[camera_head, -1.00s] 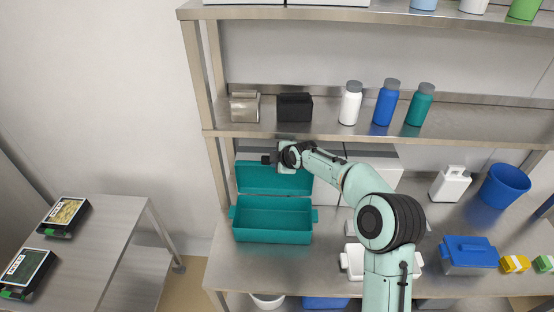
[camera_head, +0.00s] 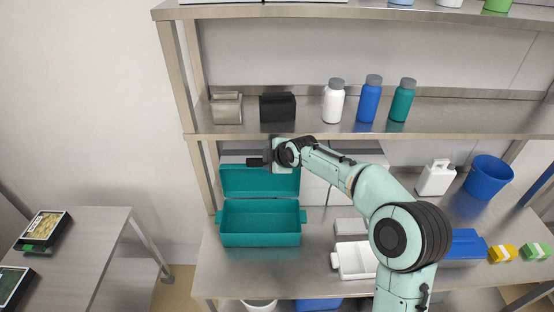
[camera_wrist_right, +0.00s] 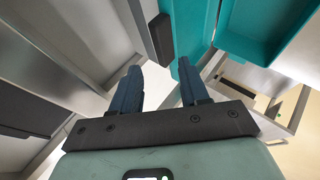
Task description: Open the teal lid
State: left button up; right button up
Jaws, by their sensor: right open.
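The teal lid (camera_head: 258,184) stands up, swung open at the back of the teal box (camera_head: 260,238) on the table. The box's inside is open to view and looks empty. A dark handle (camera_head: 255,162) sits at the lid's upper edge; the right wrist view shows the handle (camera_wrist_right: 160,40) beside the teal lid (camera_wrist_right: 190,25). My right gripper (camera_head: 271,153) is at the lid's top edge, just right of the handle. In the right wrist view its fingers (camera_wrist_right: 159,68) are apart with nothing between them, and the handle lies beyond the tips. My left gripper is not in view.
A shelf (camera_head: 300,131) with a black holder (camera_head: 278,108) and several bottles runs just above the lid. A white machine (camera_head: 318,190) stands behind my right arm. A white tray (camera_head: 353,262) and a blue box (camera_head: 467,246) are to the right.

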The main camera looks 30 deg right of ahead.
jog(key=v, duration=0.6)
jog(key=shift+s+r+b, duration=0.2)
jog(key=shift+r+b, duration=0.05)
jog(key=shift+b, duration=0.15)
